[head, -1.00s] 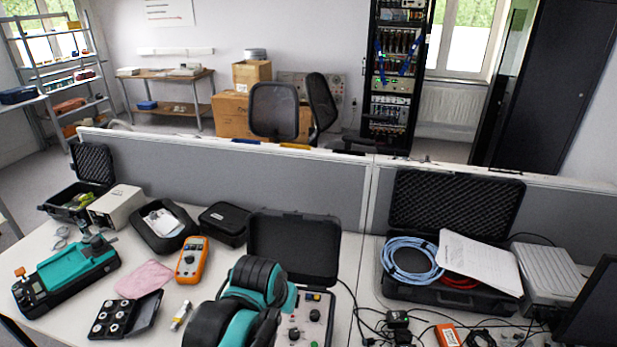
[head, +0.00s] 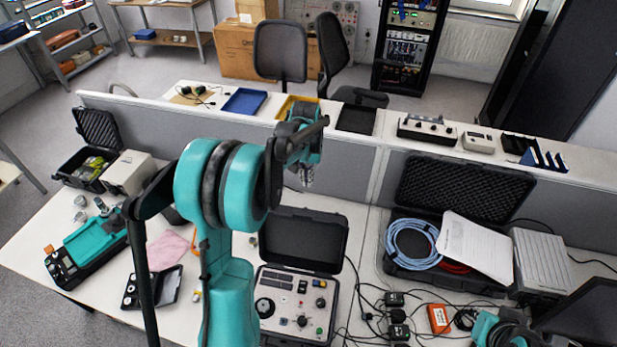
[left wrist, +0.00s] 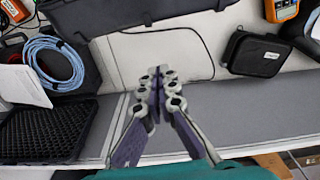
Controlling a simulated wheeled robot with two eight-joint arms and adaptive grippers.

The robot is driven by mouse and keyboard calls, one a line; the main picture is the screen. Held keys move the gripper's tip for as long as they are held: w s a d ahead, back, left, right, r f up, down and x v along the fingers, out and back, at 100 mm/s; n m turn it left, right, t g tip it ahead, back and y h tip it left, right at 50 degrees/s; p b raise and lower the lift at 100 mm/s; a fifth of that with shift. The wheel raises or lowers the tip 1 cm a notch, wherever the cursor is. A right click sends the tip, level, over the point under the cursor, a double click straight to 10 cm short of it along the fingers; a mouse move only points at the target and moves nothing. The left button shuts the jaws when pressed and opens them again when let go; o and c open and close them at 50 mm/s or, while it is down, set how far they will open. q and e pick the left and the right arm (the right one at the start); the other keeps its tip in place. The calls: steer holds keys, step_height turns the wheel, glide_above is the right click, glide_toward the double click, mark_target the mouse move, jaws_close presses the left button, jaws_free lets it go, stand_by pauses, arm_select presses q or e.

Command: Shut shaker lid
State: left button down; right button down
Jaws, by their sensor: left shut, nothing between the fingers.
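The shaker case (head: 262,335) stands open on the desk, with its control panel facing up. Its black lid (head: 310,243) is raised at the back edge and leans upright. My left gripper (head: 307,180) hangs above and behind the lid, near the partition, fingers down and apart from the lid. In the left wrist view, the left gripper (left wrist: 157,90) is shut and empty, with the dark lid (left wrist: 130,14) at the top of the picture. A teal part of my right arm shows at the lower right of the head view; its gripper is not visible.
The grey partition (head: 345,165) runs behind the case. An open case with blue cable (head: 410,243) stands to the right, beside a grey box (head: 542,262). Loose cables and an orange box (head: 439,318) lie right of the shaker. A black pouch (left wrist: 268,55) lies nearby.

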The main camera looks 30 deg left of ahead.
arm_select(q)
step_height(320, 180, down, 8)
steer(key=s, duration=0.1)
steer(key=s+d+r, duration=0.1)
steer(key=s, duration=0.1)
steer(key=shift+r+p, duration=0.2)
steer(key=shift+p, duration=0.1)
